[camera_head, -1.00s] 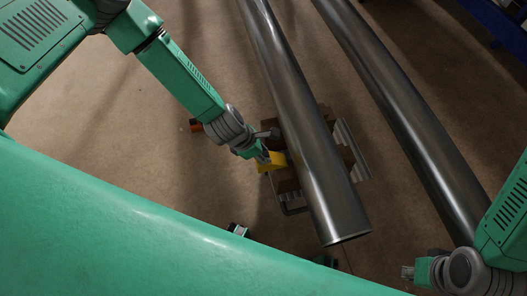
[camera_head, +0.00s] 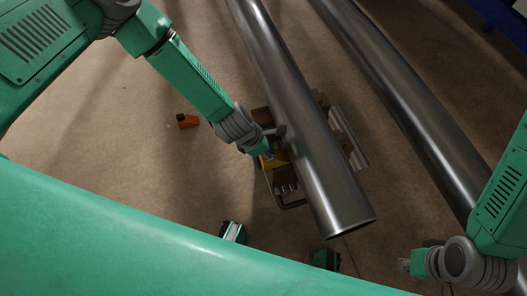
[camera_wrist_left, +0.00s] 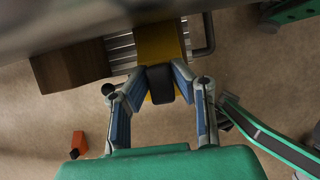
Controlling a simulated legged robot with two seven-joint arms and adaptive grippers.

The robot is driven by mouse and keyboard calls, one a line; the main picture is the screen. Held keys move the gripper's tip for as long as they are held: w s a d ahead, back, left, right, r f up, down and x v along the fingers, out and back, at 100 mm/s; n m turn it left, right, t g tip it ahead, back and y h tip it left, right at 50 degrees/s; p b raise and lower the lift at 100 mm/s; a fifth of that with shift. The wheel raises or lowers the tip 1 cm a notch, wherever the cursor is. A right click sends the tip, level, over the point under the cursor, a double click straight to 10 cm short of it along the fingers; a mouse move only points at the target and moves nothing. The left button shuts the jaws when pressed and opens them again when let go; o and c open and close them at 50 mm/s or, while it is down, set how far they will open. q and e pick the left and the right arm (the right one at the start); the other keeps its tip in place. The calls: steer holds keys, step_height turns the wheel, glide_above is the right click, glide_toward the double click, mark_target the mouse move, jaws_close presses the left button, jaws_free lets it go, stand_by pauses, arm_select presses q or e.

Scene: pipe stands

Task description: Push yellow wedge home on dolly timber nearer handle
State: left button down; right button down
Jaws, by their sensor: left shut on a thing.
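The yellow wedge (camera_head: 281,159) sits beside the pipe (camera_head: 313,150) on the dolly's handle side, partly hidden by my left gripper (camera_head: 274,150). In the left wrist view the wedge (camera_wrist_left: 158,44) runs up against the pipe's underside. My left gripper (camera_wrist_left: 160,85) is shut on a dark block at the wedge's near end. A brown dolly timber (camera_wrist_left: 72,66) lies left of the wedge. The dolly handle (camera_head: 291,206) is a dark bent bar; it also shows in the wrist view (camera_wrist_left: 209,38). My right gripper (camera_head: 404,265) is at lower right; its fingers are too small to read.
A second long pipe (camera_head: 400,110) lies to the right. An orange object (camera_head: 188,121) lies on the floor at left; it also shows in the wrist view (camera_wrist_left: 79,144). The dolly's ribbed metal part (camera_head: 349,140) shows right of the near pipe. The floor at left is mostly clear.

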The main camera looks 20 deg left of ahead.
arm_select(q)
steer(key=shift+w+d+f, duration=0.1)
steer(key=shift+w+d, duration=0.1)
steer(key=c, duration=1.3)
jaws_free()
steer(key=v, duration=0.7)
steer(key=shift+r, duration=0.25)
stand_by(0.3)
